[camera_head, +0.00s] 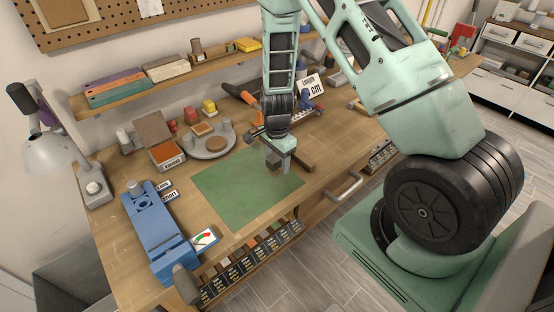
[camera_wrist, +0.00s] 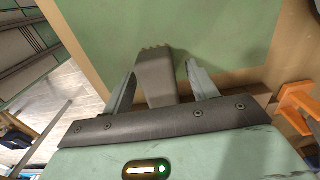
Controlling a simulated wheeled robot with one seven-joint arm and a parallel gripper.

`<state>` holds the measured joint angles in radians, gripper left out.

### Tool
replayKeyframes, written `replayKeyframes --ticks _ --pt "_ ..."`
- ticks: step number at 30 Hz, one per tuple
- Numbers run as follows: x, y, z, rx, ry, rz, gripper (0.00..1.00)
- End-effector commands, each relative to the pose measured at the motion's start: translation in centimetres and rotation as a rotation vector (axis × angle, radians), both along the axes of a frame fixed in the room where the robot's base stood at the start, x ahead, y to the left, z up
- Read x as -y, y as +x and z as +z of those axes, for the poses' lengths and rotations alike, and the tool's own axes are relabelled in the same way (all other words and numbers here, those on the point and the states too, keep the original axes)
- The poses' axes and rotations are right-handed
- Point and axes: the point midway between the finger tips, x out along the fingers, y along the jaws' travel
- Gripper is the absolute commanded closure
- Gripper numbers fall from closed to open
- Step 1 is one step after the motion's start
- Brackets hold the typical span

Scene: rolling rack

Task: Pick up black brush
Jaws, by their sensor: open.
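My gripper (camera_head: 280,166) is low over the right part of the green mat (camera_head: 233,194), pointing down at the bench. In the wrist view its two fingers (camera_wrist: 161,69) are apart. A dark grey block-like thing with a jagged tan far edge, apparently the black brush (camera_wrist: 158,80), stands between the fingers. A gap shows on its right side; its left side is close to the left finger, and I cannot tell if they touch. In the head view the dark grey thing (camera_head: 272,168) shows beside the fingers, partly hidden by them.
A brown block (camera_head: 303,160) lies just right of my gripper. A blue vise (camera_head: 158,228) stands at the left, and a round grey tray (camera_head: 210,150) with small items lies behind the mat. An orange-handled tool (camera_head: 245,96) lies at the back. Most of the mat is bare.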

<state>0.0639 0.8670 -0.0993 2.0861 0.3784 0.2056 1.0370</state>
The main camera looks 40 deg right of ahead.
Motion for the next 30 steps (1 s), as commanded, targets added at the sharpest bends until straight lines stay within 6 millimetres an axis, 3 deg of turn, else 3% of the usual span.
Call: replayKeyframes --ticks 11,12,17,18,20,30 --pt "0.00 0.00 -1.21 0.001 0.000 0.000 0.42" --pt "0.00 0.00 -1.21 0.001 0.000 0.000 0.45" --pt "0.01 0.00 -1.19 0.001 0.000 0.000 0.89" --pt "0.00 0.00 -1.18 0.001 0.000 0.000 0.94" --pt "0.01 0.01 -1.16 0.001 0.000 0.000 0.98" --pt "0.02 0.09 -0.61 0.003 -0.001 0.000 0.98"
